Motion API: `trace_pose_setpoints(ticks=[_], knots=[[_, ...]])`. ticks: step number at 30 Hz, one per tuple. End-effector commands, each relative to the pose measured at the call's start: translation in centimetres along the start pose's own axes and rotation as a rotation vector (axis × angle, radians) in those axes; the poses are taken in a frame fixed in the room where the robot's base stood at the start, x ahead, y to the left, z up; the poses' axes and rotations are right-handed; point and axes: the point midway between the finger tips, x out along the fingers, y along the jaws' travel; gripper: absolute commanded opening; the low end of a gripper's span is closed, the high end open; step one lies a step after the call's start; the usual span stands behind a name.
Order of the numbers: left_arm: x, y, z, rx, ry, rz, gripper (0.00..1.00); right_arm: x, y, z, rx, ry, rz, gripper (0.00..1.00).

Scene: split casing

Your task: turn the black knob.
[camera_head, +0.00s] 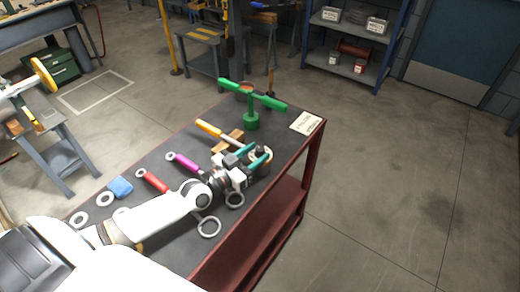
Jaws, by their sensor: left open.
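The black knob (263,149) is small and dark, with a pale ring around its base, on the dark bench top near the right edge. My left arm comes in from the lower left over the bench. My left gripper (257,154) has teal fingers, which are apart and at the knob, one on each side as far as I can see. Whether they touch it is too small to tell, and the gripper hides part of the knob. My right gripper is not in view.
The floor to the right is clear.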

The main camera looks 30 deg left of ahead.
Motion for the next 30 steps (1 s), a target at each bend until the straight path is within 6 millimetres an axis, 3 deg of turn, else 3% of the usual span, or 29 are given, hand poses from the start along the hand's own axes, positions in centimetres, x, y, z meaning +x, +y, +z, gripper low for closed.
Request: trace_pose_setpoints(ticks=[6, 16, 24, 30], knots=[[2.0, 0.0, 0.0, 0.001, 0.0, 0.0, 0.43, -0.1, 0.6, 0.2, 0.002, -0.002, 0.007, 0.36], [2.2, 0.0, -0.1, 0.0, 0.001, 0.0, 0.43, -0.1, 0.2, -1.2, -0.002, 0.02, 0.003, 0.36], [2.2, 0.0, -0.1, 0.0, 0.001, 0.0, 0.01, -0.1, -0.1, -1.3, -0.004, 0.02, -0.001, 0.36], [2.2, -0.1, 0.1, -0.002, 0.002, 0.012, 0.0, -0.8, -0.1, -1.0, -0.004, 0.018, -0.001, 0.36]])
